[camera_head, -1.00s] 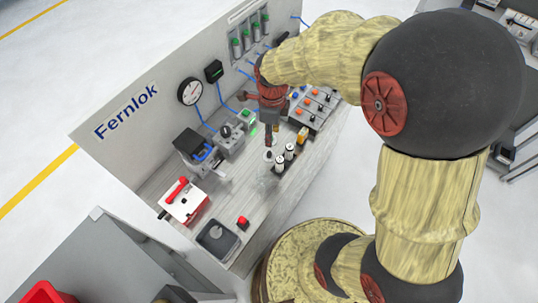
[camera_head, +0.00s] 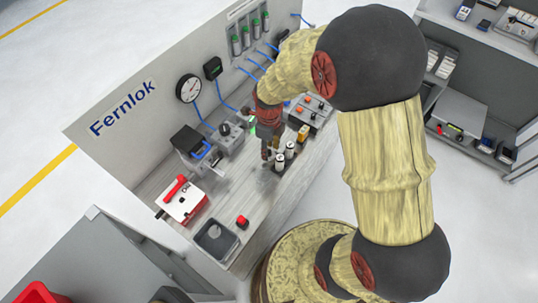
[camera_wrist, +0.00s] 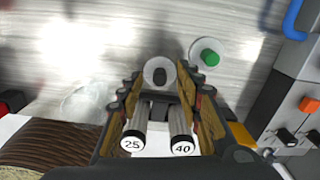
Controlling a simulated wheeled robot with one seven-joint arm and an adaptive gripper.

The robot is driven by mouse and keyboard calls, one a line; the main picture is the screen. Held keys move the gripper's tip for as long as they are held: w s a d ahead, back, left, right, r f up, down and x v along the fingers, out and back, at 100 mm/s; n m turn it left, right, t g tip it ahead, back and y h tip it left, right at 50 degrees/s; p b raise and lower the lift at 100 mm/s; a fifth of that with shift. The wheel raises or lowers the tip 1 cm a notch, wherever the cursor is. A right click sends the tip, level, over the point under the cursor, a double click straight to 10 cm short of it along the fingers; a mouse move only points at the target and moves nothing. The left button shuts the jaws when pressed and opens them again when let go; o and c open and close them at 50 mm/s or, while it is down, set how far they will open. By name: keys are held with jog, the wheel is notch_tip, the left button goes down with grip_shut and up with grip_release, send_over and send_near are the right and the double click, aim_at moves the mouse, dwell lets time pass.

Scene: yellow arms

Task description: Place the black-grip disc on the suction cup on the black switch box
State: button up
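In the wrist view, the black-grip disc (camera_wrist: 160,75), a pale disc with a dark knob, lies on the bench just beyond and between my fingertips. My gripper (camera_wrist: 160,92) is open, with one finger on either side and a gap around the knob. In the head view my gripper (camera_head: 267,156) points down over the bench beside two cylinders, and hides the disc. A grey box with a round black top piece (camera_head: 225,130) stands farther back on the bench. I cannot tell which part is the suction cup or which box is the black switch box.
A green-knob disc (camera_wrist: 208,54) lies close by on the right in the wrist view. Cylinders marked 25 (camera_wrist: 132,145) and 40 (camera_wrist: 182,148) stand close below. A clear disc (camera_wrist: 85,104) lies left. A dark tray (camera_head: 216,240) and red button (camera_head: 242,221) are at the front.

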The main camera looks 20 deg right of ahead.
jog(key=shift+f, duration=0.15)
jog(key=shift+c, duration=1.2)
grip_shut()
